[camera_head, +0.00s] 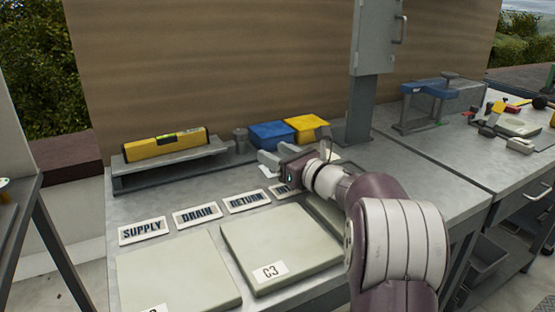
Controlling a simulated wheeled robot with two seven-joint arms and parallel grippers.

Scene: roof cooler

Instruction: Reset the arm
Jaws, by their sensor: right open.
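My right arm comes in from the lower right and reaches over the grey metal bench (203,190). My right gripper (266,160) is at the arm's far end, above the bench just in front of the blue box (270,135). Its fingers point left and away, and they are apart with nothing seen between them. The gripper and wrist partly cover a label plate (283,189) at the right end of the label row. My left gripper is out of view.
Label plates marked SUPPLY (143,231), DRAIN (197,215) and RETURN (246,201) lie in a row. A panel marked C3 (285,240) lies in front. A yellow level (166,145) rests on a raised shelf. A yellow box (306,128) and grey post (360,112) stand behind.

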